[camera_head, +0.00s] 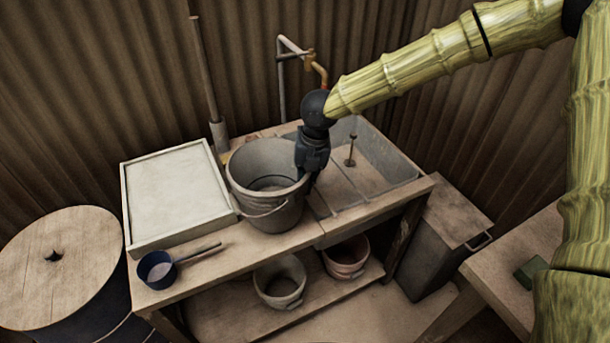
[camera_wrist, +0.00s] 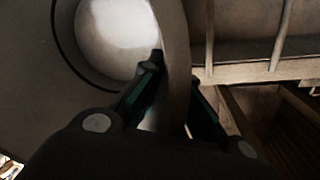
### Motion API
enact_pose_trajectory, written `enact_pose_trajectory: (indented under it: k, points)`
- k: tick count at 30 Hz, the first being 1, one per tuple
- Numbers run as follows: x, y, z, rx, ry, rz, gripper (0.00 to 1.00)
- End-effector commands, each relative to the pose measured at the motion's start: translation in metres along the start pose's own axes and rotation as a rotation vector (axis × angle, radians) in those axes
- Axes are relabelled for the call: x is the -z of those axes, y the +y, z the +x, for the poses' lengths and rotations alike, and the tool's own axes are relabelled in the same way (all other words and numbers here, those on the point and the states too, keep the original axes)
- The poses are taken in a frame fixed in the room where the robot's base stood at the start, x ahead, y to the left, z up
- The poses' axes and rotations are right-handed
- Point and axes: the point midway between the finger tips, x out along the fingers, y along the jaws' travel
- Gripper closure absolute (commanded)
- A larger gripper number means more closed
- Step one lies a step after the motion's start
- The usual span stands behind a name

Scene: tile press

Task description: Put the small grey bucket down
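The grey bucket (camera_head: 268,212) is upright over the wooden counter, between the white tray and the sink, with its wire handle hanging at the front. My gripper (camera_head: 307,176) points down at its right rim. In the wrist view the bucket wall (camera_wrist: 176,40) passes between the fingers of my gripper (camera_wrist: 176,76), one finger inside the bucket and one outside. The fingers look closed on the wall. The bucket's pale round bottom (camera_wrist: 115,35) shows inside. I cannot tell whether its base touches the counter; the contact is not clear.
A white-topped tray (camera_head: 175,193) and a blue dipper (camera_head: 158,270) are on the counter's left part. The sink (camera_head: 385,170) and tap (camera_head: 318,72) are right and behind. Two smaller buckets (camera_head: 280,283) (camera_head: 346,258) stand on the lower shelf. A lidded barrel (camera_head: 60,265) stands left.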

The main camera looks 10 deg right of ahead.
Motion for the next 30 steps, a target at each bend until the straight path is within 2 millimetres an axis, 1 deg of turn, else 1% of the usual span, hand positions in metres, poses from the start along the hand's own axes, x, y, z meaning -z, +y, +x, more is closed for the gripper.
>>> enact_pose_trajectory:
  k: [4, 16, 17, 18, 20, 30]
  points:
    - [-0.001, 0.0, 0.008, -0.003, -0.004, -0.001, 1.0]
    - [-0.001, -0.001, 0.011, -0.003, -0.004, -0.001, 1.0]
    - [0.0, -0.002, 0.013, 0.0, -0.001, -0.001, 0.9]
    - [0.0, -0.002, 0.013, 0.0, -0.001, 0.0, 0.83]
    - [0.0, -0.002, 0.013, 0.0, -0.001, 0.0, 0.73]
    - [0.0, -0.002, 0.012, -0.001, -0.002, 0.0, 0.73]
